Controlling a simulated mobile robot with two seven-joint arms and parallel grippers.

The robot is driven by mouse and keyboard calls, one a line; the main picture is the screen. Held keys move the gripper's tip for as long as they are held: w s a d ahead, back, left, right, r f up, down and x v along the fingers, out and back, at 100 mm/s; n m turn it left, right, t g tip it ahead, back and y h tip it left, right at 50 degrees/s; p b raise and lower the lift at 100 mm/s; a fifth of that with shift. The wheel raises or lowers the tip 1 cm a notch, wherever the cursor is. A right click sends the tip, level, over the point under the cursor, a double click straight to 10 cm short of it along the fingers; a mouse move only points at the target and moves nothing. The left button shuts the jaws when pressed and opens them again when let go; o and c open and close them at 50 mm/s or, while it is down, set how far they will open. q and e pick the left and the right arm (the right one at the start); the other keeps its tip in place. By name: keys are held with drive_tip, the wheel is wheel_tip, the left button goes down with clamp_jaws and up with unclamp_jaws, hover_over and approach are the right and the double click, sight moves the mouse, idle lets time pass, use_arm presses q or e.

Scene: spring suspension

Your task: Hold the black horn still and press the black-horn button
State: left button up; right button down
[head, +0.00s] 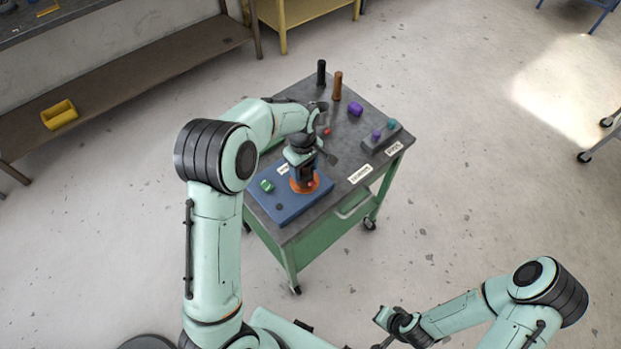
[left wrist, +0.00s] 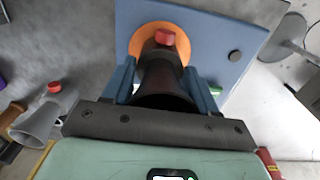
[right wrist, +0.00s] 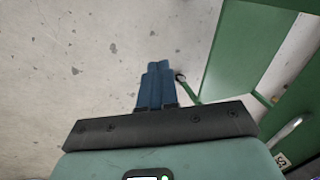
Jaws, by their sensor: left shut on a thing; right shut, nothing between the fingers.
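The black horn (left wrist: 166,82) stands on a round orange base (left wrist: 143,38), its wide mouth towards the left wrist camera. Its red button (left wrist: 166,37) sticks out at the side away from my palm and also shows in the head view (head: 310,184). My left gripper (head: 303,170) is shut on the horn, with a blue finger on each side of its body. The arm and gripper hide most of the horn in the head view. My right gripper (right wrist: 157,85) is shut and empty, fingers together, away from the cart and over the floor.
The orange base is on a blue board (left wrist: 215,35) on a green cart. A grey horn (left wrist: 38,120) with a red button lies nearby. Black (head: 321,73) and brown (head: 337,85) cylinders, a purple piece (head: 355,109) and a grey block (head: 382,140) occupy the cart's far part.

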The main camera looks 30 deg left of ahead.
sight(312, 184)
drive_tip(key=w+a+r+n+t+y, duration=0.1)
drive_tip(key=w+a+r+n+t, duration=0.8)
drive_tip(key=w+a+r, duration=0.45)
drive_tip(key=w+a+r+n+t+y, duration=0.2)
drive_tip(key=a+r+n+t, duration=0.1)
drive_tip(key=a+r, duration=0.3)
drive_tip(key=shift+a, duration=1)
drive_tip(key=shift+w+a+r, duration=0.1)
drive_tip(key=shift+w+a, duration=0.45)
drive_tip(key=shift+a, duration=0.8)
drive_tip(key=shift+w+a+r, duration=0.1)
drive_tip(key=shift+w+a, duration=0.45)
drive_tip(key=shift+a, duration=0.8)
drive_tip(key=shift+w+a, duration=0.55)
drive_tip(key=shift+a, duration=0.8)
drive_tip(key=shift+w+a, duration=0.15)
drive_tip(key=shift+a, duration=0.25)
